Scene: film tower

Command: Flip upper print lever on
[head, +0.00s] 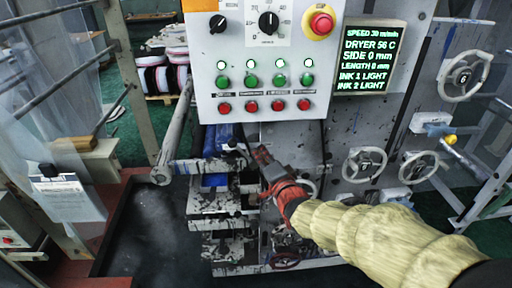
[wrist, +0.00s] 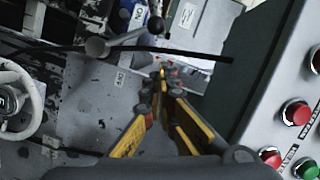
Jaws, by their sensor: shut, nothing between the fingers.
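My gripper (head: 258,155) reaches in below the control panel in the head view, its red and dark fingers pointing up and left. In the wrist view my gripper (wrist: 160,80) has its yellow-edged fingers drawn together at the tips with nothing between them. A lever (wrist: 125,38) with a round grey hub and a dark knob lies just beyond the fingertips, up and to the left. I cannot tell whether the fingertips touch the lever. In the head view the lever is too small to make out clearly.
The control panel (head: 262,60) with green and red buttons hangs above my gripper; its buttons also show at the wrist view's right edge. A black cable (wrist: 200,54) crosses beyond the fingertips. A grey roller (head: 172,145) stands to the left, and handwheels (head: 364,165) to the right.

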